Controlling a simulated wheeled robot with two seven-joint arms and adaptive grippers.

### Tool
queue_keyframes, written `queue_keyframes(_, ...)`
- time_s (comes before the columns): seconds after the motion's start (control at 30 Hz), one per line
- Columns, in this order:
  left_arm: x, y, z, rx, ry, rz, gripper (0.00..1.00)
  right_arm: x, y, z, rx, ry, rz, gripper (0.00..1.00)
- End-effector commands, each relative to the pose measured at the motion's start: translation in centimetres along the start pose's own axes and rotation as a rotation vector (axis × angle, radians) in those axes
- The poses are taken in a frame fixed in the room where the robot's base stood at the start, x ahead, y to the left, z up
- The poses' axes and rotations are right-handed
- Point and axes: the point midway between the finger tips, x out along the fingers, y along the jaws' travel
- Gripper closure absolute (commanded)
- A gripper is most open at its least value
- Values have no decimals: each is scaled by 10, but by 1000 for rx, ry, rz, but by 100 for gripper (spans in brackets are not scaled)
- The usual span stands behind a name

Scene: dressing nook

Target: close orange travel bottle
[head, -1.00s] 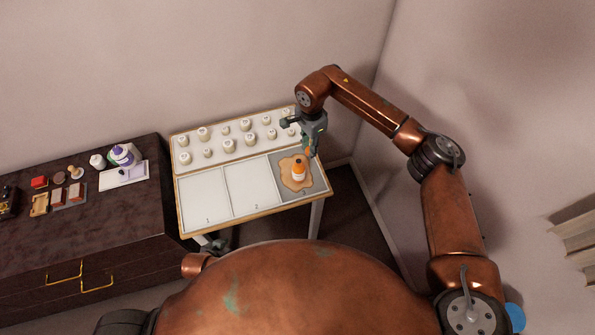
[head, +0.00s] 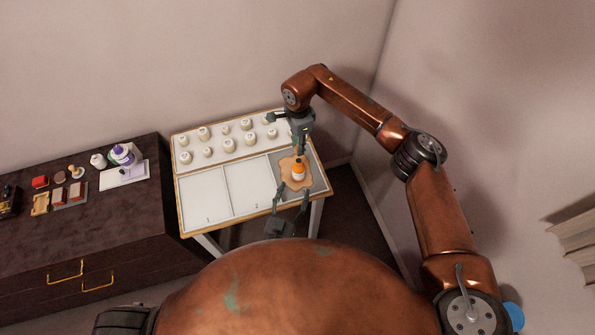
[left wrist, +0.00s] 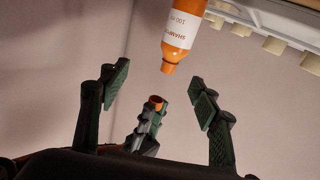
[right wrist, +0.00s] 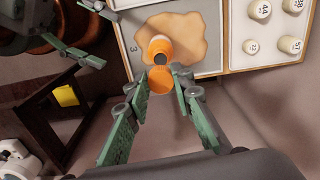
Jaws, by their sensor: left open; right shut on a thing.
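The orange travel bottle (head: 299,172) stands upright on a tan patch in the tray's right compartment. Its white label reads shampoo in the left wrist view (left wrist: 184,24). Its neck is open in the right wrist view (right wrist: 159,48). My right gripper (head: 302,153) is shut on the orange cap (right wrist: 161,80) and holds it above the neck, apart from it. The cap also shows in the left wrist view (left wrist: 156,102). My left gripper (head: 290,198) is open and empty on the near side of the bottle, its fingers spread (left wrist: 160,90).
The white board (head: 232,138) behind the compartments holds several numbered white caps. Compartments 1 (head: 204,200) and 2 (head: 246,188) are bare. A dark dresser (head: 80,215) at the left bears a purple-and-white bottle (head: 124,154) and small items. Walls stand behind and to the right.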

Motion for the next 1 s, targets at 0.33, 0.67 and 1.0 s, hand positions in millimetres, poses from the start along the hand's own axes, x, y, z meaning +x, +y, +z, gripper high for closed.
queue_keyframes(0.33,-3,-10,22,24,-44,-92,43,0,0,0,1,0,0,86)
queue_keyframes(0.67,5,-11,22,23,-42,-90,43,0,0,0,0,0,0,86)
queue_keyframes(1.0,62,-16,23,23,-41,-90,43,0,0,0,0,0,0,86)
